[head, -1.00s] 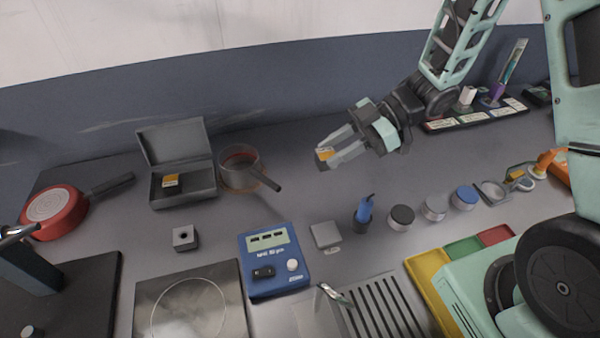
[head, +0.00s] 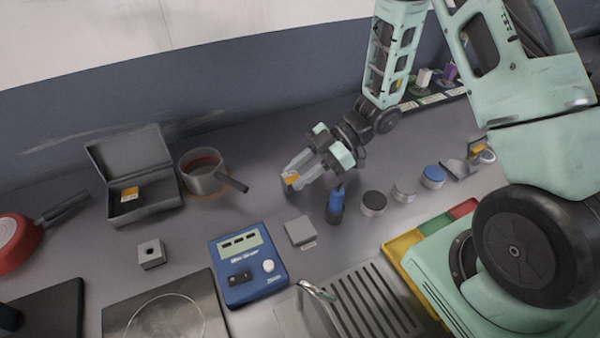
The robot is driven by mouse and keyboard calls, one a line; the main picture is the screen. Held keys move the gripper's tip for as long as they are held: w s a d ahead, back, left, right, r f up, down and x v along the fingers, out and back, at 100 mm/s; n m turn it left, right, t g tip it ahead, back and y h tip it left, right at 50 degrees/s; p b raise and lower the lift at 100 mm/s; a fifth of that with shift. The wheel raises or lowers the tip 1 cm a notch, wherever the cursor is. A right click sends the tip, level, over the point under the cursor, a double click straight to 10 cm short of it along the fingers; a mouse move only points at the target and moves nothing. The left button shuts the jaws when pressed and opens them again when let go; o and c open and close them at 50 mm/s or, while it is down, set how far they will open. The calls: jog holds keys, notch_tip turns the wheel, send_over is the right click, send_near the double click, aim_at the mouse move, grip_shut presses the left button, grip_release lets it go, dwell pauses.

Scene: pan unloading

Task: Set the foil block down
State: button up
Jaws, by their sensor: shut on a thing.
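The fingers partly cover the block. It appears to be above the grey counter, behind the small grey square plate (head: 299,230) and right of the saucepan (head: 204,180). The height of the gap below it is hard to tell. A similar orange-and-white labelled piece (head: 130,194) lies in the open grey case (head: 150,210) at the left.
A blue upright tool (head: 336,203) and several round tins (head: 373,203) stand right of the plate. A blue meter (head: 248,270), a grey block with a hole (head: 151,253) and a hotplate (head: 160,312) are in front. Bare counter lies between the saucepan and plate.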

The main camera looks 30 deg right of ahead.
jog(key=shift+f, duration=0.35)
jog(key=shift+f, duration=0.1)
jog(key=o, duration=1)
